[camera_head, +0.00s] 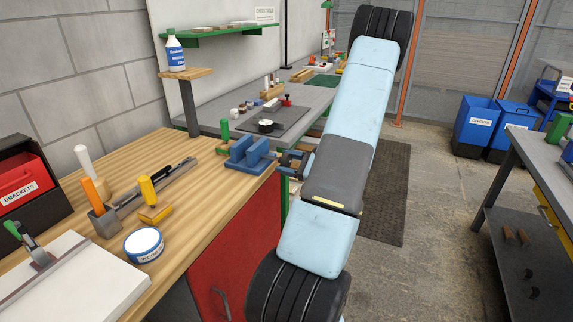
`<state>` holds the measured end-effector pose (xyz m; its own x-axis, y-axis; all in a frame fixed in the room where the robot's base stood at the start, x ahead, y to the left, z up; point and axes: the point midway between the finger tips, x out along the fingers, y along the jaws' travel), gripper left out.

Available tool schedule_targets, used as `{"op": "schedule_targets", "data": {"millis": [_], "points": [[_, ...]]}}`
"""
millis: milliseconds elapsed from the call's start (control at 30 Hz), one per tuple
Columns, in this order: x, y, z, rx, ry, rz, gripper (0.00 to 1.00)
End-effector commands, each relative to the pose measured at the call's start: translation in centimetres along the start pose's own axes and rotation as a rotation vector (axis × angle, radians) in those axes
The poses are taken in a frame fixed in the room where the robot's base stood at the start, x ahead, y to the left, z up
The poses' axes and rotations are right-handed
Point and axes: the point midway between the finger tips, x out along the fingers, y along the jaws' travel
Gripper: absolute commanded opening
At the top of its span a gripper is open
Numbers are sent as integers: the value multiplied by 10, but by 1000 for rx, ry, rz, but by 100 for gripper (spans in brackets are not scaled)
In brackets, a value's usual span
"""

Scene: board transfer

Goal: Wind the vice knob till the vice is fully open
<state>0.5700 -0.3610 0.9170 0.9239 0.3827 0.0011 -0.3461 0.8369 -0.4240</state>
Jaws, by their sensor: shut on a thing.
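The blue vice (249,153) sits at the right edge of the wooden workbench. Its two upright blue jaws show a gap between them. My gripper (285,158) is at the right side of the vice, low beside the bench edge, and is shut on the vice knob. The knob itself is hidden by the gripper and my arm, so its turn cannot be seen.
The wooden bench (195,165) carries a green-handled tool (225,132) by the vice, a round tin (143,245), a yellow-handled tool (148,190) and a red brackets bin (20,180). A grey table (215,110) stands behind.

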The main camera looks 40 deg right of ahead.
Motion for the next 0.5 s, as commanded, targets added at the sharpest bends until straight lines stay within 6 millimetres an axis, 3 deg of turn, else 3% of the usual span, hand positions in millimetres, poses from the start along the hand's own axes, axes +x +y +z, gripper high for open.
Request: {"op": "schedule_targets", "data": {"millis": [500], "points": [[0,3,-2,-480,3,7,34]]}}
